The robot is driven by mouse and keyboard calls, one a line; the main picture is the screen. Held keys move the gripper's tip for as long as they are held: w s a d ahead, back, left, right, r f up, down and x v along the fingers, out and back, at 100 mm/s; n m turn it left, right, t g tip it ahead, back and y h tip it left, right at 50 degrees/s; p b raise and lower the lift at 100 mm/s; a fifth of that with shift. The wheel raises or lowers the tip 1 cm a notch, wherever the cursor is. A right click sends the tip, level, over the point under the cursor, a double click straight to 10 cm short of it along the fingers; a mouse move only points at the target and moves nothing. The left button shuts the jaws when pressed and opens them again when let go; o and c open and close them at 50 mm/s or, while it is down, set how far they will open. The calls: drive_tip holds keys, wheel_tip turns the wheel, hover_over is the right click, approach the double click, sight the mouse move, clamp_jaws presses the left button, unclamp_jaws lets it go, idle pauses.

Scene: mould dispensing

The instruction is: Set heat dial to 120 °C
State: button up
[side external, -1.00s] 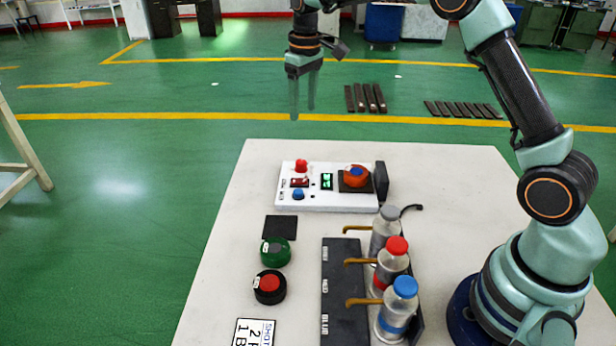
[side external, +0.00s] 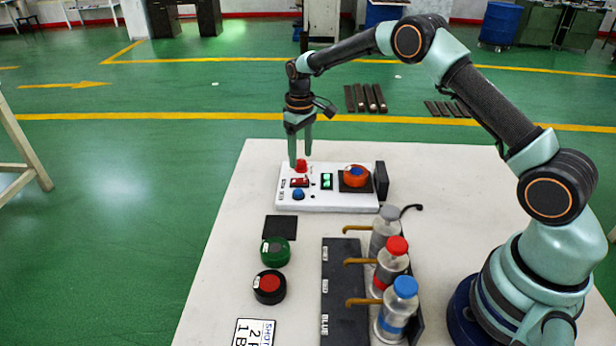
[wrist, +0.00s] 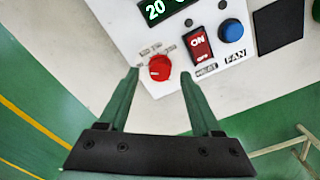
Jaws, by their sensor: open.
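The red heat dial (side external: 301,167) is on the far left part of the white control panel (side external: 335,202). In the wrist view the dial (wrist: 160,67) shows a pale pointer mark and small scale labels along its panel-side edge; the numbers are too small to read. My gripper (side external: 300,160) is open and low at the dial. In the wrist view its fingertips (wrist: 159,72) are on either side of the dial with gaps, and nothing is held. The display (wrist: 165,8) shows green digits 20, partly cut off by the frame edge.
A red ON switch (wrist: 198,47) and a blue fan knob (wrist: 231,30) sit beside the dial. An orange-and-blue round part (side external: 356,176) is on the panel's right. Three capped bottles (side external: 392,262), a green button (side external: 275,251) and a red button (side external: 269,287) stand nearer.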

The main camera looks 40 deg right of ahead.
drive_tip(key=shift+f, duration=0.85)
drive_tip(key=shift+c, duration=0.3)
clamp_jaws()
drive_tip(key=shift+m, duration=0.4)
drive_tip(key=m, duration=0.3)
drive_tip(key=shift+m, duration=1.9)
drive_tip(key=shift+r, duration=0.1)
